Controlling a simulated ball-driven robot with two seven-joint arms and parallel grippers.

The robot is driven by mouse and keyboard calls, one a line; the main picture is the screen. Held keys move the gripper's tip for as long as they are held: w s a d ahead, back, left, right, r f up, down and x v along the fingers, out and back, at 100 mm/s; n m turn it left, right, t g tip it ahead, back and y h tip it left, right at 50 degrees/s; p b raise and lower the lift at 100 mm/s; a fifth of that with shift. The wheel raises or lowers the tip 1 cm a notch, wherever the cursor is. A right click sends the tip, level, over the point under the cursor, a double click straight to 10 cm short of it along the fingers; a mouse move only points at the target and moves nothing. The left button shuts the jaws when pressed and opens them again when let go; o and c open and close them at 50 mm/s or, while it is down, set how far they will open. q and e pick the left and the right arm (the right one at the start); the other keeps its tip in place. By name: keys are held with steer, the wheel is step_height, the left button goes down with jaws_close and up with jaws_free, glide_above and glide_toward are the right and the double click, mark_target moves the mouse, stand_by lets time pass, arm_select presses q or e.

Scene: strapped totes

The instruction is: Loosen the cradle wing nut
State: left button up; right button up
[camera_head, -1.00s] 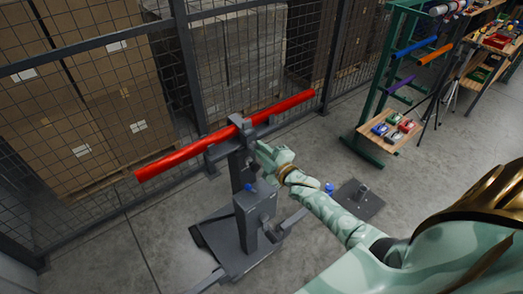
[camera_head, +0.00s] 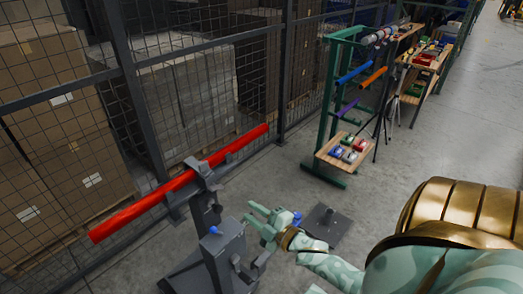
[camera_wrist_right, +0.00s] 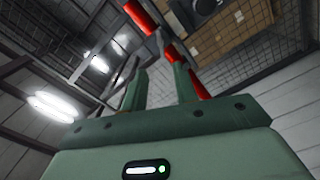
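A long red tube (camera_head: 135,211) lies tilted across a grey cradle (camera_head: 203,172) on top of a grey post (camera_head: 206,212). I cannot make out the wing nut clearly. My right gripper (camera_head: 249,214) is to the right of the post, lower than the cradle and apart from it. Its two fingers are spread with nothing between them. In the right wrist view the fingers (camera_wrist_right: 160,88) stand apart, and parts of the red tube (camera_wrist_right: 140,15) show beyond them. My left gripper is not in view.
A lower grey block with a blue knob (camera_head: 213,230) stands in front of the post. A dark floor plate (camera_head: 330,222) lies right of my gripper. A mesh fence (camera_head: 200,100) runs behind. A green rack (camera_head: 328,105) holds coloured tubes.

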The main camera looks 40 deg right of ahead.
steer(key=s, duration=0.3)
steer(key=shift+d, duration=0.1)
stand_by(0.4)
steer(key=s+f+m+g+h+b, duration=0.1)
steer(key=s+f+m+g+b, duration=0.2)
steer(key=f, duration=0.7)
steer(key=s+f+m+g+h, duration=0.1)
steer(key=s+f+m+g, duration=0.15)
steer(key=s+f, duration=0.55)
steer(key=s+f+m+g+h+b, duration=0.15)
steer(key=f+g, duration=0.25)
steer(key=f, duration=0.8)
steer(key=s+a+f+m+g+y+b, duration=0.1)
steer(key=s+a+f+g+b, duration=0.3)
steer(key=s+f, duration=0.7)
steer(key=s+a+f+m+g+y+b, duration=0.1)
steer(key=s+a+f+g+b, duration=0.2)
steer(key=s+a+f+b, duration=0.3)
steer(key=shift+s+a+f+m+g+b, duration=0.15)
steer(key=shift+s+f+m+g+b, duration=0.55)
steer(key=shift+s+f, duration=2.55)
